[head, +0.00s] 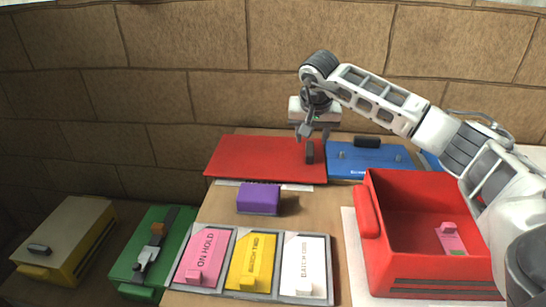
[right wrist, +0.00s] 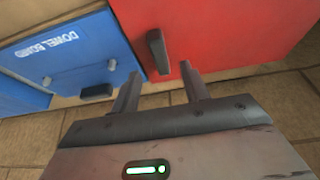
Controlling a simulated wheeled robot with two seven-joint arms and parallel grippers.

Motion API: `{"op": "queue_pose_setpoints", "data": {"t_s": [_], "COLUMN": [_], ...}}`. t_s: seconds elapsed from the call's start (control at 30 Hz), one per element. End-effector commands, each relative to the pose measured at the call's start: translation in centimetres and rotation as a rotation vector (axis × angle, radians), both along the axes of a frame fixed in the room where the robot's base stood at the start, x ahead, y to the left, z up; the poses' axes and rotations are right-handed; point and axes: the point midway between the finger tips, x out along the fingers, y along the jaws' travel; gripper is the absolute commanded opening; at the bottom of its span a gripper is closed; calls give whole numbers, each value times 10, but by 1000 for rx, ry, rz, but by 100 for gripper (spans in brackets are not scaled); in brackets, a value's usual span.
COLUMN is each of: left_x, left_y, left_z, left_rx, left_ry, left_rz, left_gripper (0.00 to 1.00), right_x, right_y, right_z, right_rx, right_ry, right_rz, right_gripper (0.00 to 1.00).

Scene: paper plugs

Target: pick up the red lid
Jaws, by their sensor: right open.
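The red lid (head: 255,157) lies flat at the back of the table, with a dark handle (head: 310,152) near its right edge. My right gripper (head: 313,133) is open and empty above that right end, close to the handle. In the right wrist view the red lid (right wrist: 220,35) fills the upper right, and its handle (right wrist: 158,52) stands just beyond the two open fingertips (right wrist: 162,82), between their lines. The handle appears apart from the fingers. My left gripper is not in view.
A blue board (head: 372,160) lies right beside the lid. An open red box (head: 430,287) stands at the front right with a pink piece (head: 452,239) inside. A purple block (head: 259,197) and a tray of tags (head: 262,297) are in front. Green (head: 125,265) and yellow (head: 75,220) boxes stand left.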

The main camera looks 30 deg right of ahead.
Motion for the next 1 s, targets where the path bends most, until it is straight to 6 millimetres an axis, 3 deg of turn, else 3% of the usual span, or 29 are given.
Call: {"op": "queue_pose_setpoints", "data": {"t_s": [0.4, 0.7, 0.73, 0.9, 1.0], "left_x": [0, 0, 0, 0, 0], "left_y": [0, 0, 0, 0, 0], "left_z": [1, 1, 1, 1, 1], "left_rx": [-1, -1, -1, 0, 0], "left_ry": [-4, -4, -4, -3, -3], "left_rz": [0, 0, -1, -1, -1], "left_gripper": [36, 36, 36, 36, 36], "right_x": [16, 18, 18, 18, 18], "right_y": [-14, -16, -16, -16, -16], "right_z": [-44, -49, -49, -49, -48], "right_rx": [1, -1, -1, -1, 0], "right_ry": [2, -1, -1, -1, -2], "right_rz": [0, 0, 0, 0, -1], "right_gripper": [45, 45, 43, 0, 0]}}
